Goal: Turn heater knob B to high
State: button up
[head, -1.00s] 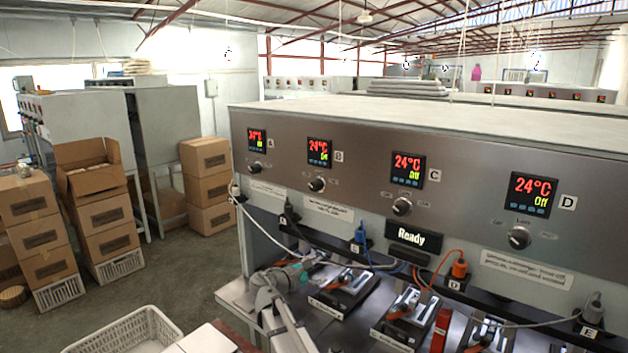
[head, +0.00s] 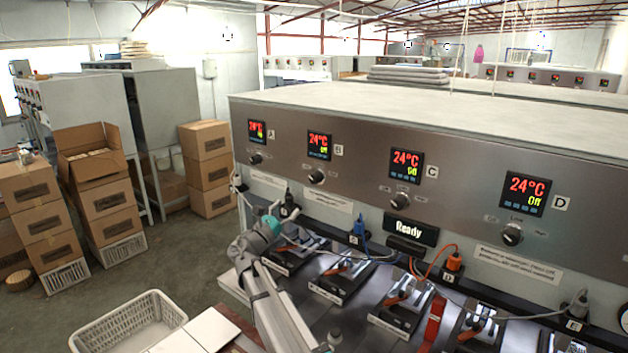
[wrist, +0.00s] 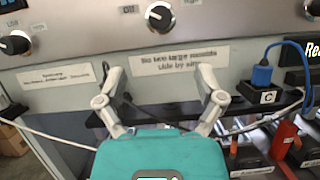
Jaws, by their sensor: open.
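Heater knob B (head: 316,176) is a small round knob on the steel panel, under the red 24°C display (head: 319,145) marked B. In the wrist view, knob B (wrist: 159,16) is at the top centre, above the label about large moulds (wrist: 178,60). Its exact pointer setting is hard to make out. My gripper (wrist: 158,76) is open and empty, its two grey fingers spread below the knob and apart from it. In the head view my teal wrist part (head: 268,226) is low and left of knob B, in front of the bench.
Knob A (head: 255,159) is left of knob B and knob C (head: 399,201) right of it. Below the panel are a blue plug (head: 360,227), cables and several moulds with clamps. A white basket (head: 135,322) and stacked cartons (head: 205,170) stand at the left.

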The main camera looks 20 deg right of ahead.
aim_at(313, 181)
jog(key=p+x, duration=0.5)
jog(key=x, duration=0.8)
jog(key=shift+w+d+r, duration=0.15)
jog(key=shift+w+d, duration=0.1)
jog(key=shift+d, duration=0.05)
jog(key=c, duration=1.1)
jog(key=shift+c, duration=0.2)
